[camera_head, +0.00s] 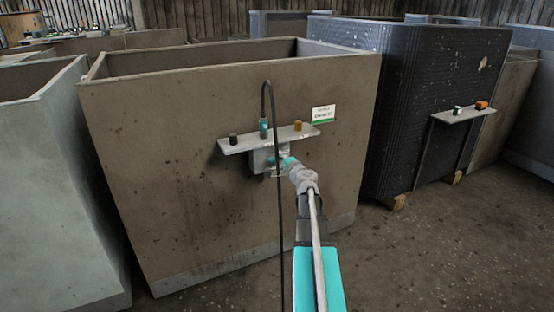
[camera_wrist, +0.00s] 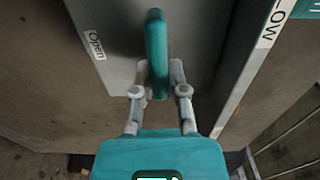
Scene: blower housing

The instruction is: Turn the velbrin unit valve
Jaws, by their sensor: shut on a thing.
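In the wrist view, a teal valve handle (camera_wrist: 156,38) stands out from a grey plate as a rounded bar. My gripper (camera_wrist: 159,78) has one finger on each side of the handle's lower end and is shut on it. A label reading "Open" (camera_wrist: 95,45) is on the plate left of the handle. In the head view, my gripper (camera_head: 279,166) reaches the grey box (camera_head: 257,160) under a small shelf on the brown housing (camera_head: 180,200).
The shelf (camera_head: 240,143) carries a dark knob (camera_head: 233,138), a teal fitting (camera_head: 263,128) and a yellowish knob (camera_head: 298,125). A dark cable (camera_head: 279,220) hangs in front. A white and green sign (camera_head: 323,114) is above right. A dark ribbed container (camera_head: 420,95) stands right.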

